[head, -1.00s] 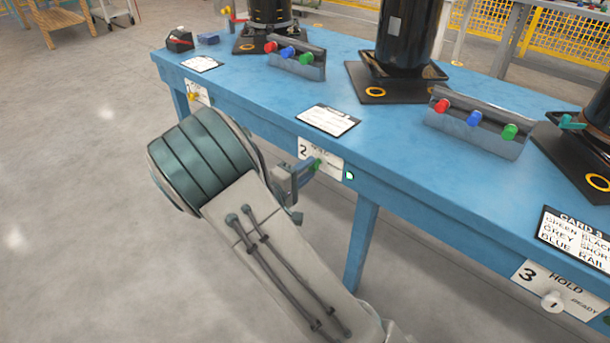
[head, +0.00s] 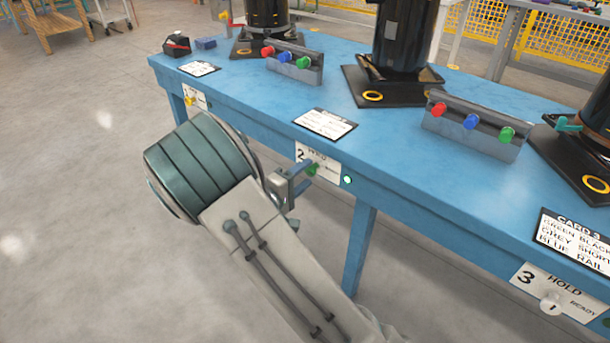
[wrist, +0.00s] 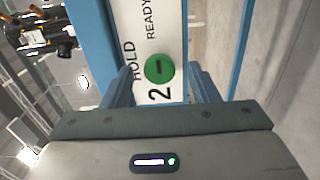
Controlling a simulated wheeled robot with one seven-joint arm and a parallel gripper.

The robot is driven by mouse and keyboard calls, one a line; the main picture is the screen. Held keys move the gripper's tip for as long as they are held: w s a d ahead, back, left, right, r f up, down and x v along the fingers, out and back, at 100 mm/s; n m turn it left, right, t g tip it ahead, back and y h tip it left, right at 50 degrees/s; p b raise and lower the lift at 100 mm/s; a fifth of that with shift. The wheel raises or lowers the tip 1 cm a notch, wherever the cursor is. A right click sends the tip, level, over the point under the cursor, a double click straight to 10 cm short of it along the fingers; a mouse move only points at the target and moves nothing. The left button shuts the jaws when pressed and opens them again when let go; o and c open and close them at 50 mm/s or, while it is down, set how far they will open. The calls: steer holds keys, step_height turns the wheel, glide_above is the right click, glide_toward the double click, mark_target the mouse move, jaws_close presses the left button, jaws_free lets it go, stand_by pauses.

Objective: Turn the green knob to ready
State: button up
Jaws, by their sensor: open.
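The green knob (head: 312,169) is on the white number 2 plate (head: 328,173) on the front of the blue table. In the wrist view the knob (wrist: 159,69) is round, with a dark line lying along the direction of the word HOLD. READY is printed above it in that sideways picture. My gripper (head: 297,180) is at the plate, close in front of the knob. In the wrist view its two fingers (wrist: 163,86) are apart, one on each side of the knob. I cannot tell whether they touch it.
The number 3 plate (head: 565,292) with a white knob is further right. The blue table (head: 390,150) holds black compressors and racks of coloured knobs.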

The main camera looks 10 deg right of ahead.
steer(key=p+v, duration=0.2)
steer(key=v, duration=1.1)
steer(key=shift+p, duration=0.4)
steer(key=shift+s, duration=0.15)
steer(key=s+d+r+m+g+y+p, duration=0.3)
steer(key=s+d+r+g+p, duration=0.25)
steer(key=d+r+p, duration=0.35)
steer(key=s+d+r+m+g+y+p, duration=0.25)
steer(key=s+d+r+g+p, duration=0.3)
steer(key=r, duration=0.55)
steer(key=s+a+r+m+t+y+p, duration=0.1)
steer(key=s+r+y+p, duration=0.2)
steer(key=r+p, duration=0.5)
steer(key=s+a+r+t+y+p, duration=0.1)
steer(key=s+r+y+p, duration=0.3)
steer(key=r, duration=0.9)
steer(key=t+y+p, duration=0.1)
steer(key=y+p, duration=0.1)
steer(key=p, duration=0.1)
steer(key=shift+s+a+r+m+p, duration=0.25)
steer(key=shift+a+m+p, duration=0.1)
steer(key=shift+a+p, duration=0.05)
